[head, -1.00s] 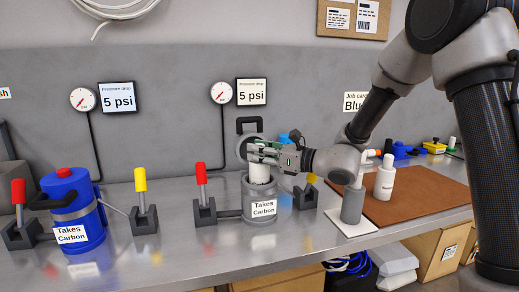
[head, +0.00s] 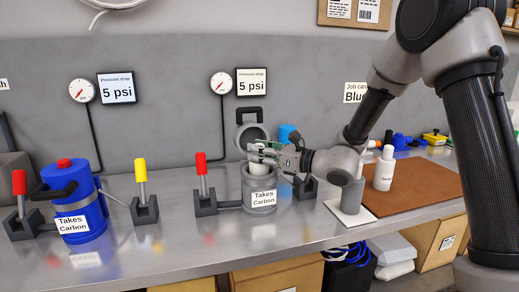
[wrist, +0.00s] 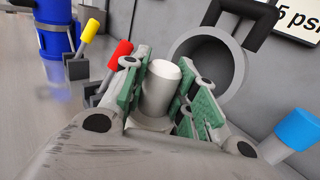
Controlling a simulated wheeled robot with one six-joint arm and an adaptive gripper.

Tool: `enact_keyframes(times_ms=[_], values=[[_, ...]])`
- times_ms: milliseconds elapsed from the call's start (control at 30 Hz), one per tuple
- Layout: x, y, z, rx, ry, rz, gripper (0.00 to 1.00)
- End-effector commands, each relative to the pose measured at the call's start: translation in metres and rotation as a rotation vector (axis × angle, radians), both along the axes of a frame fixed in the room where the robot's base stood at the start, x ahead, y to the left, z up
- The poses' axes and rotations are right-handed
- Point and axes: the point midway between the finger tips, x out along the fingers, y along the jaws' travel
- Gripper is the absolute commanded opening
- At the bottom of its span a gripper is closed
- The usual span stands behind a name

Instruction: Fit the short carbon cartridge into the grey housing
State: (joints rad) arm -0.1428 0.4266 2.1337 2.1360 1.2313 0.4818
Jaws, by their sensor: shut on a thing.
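The grey housing (head: 249,190), labelled "Takes Carbon", stands upright on the bench with its round lid (head: 243,132) swung up behind it. My gripper (head: 262,152) is over the housing's mouth, shut on a white cylindrical cartridge (wrist: 160,88). The cartridge is upright between the green finger pads in the wrist view. Its lower part appears to be inside the housing; how deep it sits is hidden by the housing wall and fingers. The open lid also shows behind the fingers in the wrist view (wrist: 240,62).
A red-handled valve (head: 202,165) stands left of the housing. A blue housing (head: 88,205) and a yellow-handled valve (head: 142,172) are further left. To the right are a grey cylinder (head: 352,197) on a white pad and a white bottle (head: 384,172) on a brown mat (head: 425,180).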

Motion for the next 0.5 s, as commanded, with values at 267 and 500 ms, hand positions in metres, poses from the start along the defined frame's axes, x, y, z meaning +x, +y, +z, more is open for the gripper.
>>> enact_keyframes(times_ms=[267,500], values=[[0.0,0.0,-0.009,0.0,0.0,-0.001,0.0],[0.0,0.0,-0.016,0.0,0.001,-0.001,0.0]])
